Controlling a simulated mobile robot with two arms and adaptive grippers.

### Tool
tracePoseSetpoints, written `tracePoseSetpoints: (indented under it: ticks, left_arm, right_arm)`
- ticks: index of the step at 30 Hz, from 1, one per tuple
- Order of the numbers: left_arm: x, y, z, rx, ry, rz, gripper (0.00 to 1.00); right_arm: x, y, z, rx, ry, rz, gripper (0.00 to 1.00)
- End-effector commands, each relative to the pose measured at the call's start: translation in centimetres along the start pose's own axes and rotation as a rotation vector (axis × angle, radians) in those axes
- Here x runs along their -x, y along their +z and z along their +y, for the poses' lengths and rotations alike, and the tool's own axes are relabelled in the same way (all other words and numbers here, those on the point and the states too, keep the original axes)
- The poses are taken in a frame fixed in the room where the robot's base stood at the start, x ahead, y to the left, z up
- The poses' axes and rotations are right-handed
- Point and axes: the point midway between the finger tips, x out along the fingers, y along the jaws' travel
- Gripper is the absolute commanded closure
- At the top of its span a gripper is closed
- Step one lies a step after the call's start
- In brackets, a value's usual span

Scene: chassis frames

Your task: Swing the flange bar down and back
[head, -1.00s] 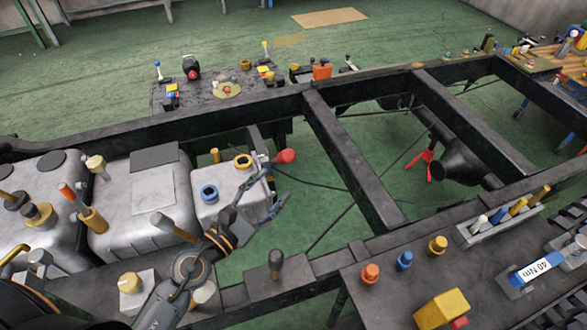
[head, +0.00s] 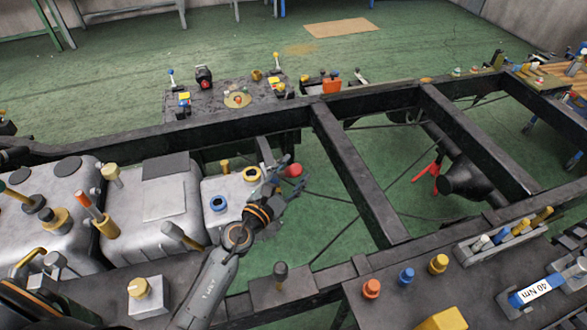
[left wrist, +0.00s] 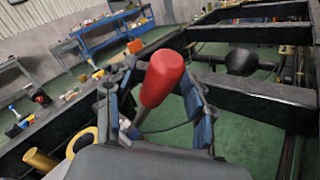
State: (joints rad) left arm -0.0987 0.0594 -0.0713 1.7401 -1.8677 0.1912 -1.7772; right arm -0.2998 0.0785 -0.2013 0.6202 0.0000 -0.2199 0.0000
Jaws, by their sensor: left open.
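A short lever with a thick red grip (head: 294,170) stands beside the white tank; I take it to be the flange bar. In the left wrist view its red grip (left wrist: 162,78) tilts up to the right, with a thin grey rod below. My left gripper (head: 290,180) is open, its fingers around the lever. In the left wrist view one finger is left and one right of the grip, with a visible gap at least on the right. The lever's lower end is hidden behind the wrist. My right gripper is not in view.
White tanks (head: 155,215) with upright yellow and orange handles stand left of my arm. A black frame rail (head: 220,134) runs behind the lever, and a cross member (head: 360,180) lies to its right. A bench with coloured knobs (head: 372,289) is at the front right.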

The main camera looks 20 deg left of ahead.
Motion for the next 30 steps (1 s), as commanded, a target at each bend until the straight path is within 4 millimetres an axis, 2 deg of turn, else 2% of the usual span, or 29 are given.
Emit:
tracePoseSetpoints:
  ticks: [3, 11, 19, 26, 30]
  left_arm:
    - [-0.6, 0.1, 0.0, 0.000, 0.000, -0.001, 0.46]
    - [-0.7, 0.0, 0.0, 0.000, -0.001, 0.000, 0.46]
    - [-0.7, 0.0, 0.0, 0.000, -0.001, 0.000, 0.99]
    - [-0.7, 0.0, 0.1, 0.000, -0.001, 0.001, 1.00]
    - [-0.8, 0.0, 1.2, 0.009, -0.006, 0.010, 1.00]
  right_arm:
    - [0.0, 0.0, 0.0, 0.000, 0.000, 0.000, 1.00]
    - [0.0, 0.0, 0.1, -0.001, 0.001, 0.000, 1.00]
    - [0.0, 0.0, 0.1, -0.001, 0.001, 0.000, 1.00]
    - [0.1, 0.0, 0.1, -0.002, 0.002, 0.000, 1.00]
    - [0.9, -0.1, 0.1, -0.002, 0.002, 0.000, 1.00]
